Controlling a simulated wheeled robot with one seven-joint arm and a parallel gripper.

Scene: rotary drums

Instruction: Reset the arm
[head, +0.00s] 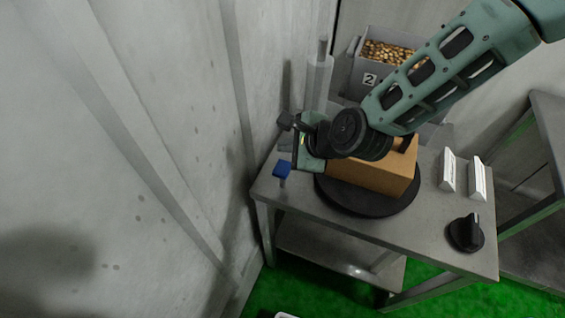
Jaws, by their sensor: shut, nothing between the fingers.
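My arm (452,62) reaches in from the upper right of the head view, over the metal table. My gripper (298,160) is at its far end, near the table's back left corner, left of a brown cardboard box (377,176). The gripper is shut with nothing held. A small blue piece (282,168) shows at its lower left; I cannot tell whether it is a fingertip or a separate thing. The wrist hides part of the box, so I cannot tell whether they touch.
The box sits on a round black turntable (362,204) on the metal table (330,229). A black knob (466,234) and two white labelled plates (447,170) are at the right. A grey bin marked 2 (362,80) stands behind. A concrete wall (130,150) rises close on the left.

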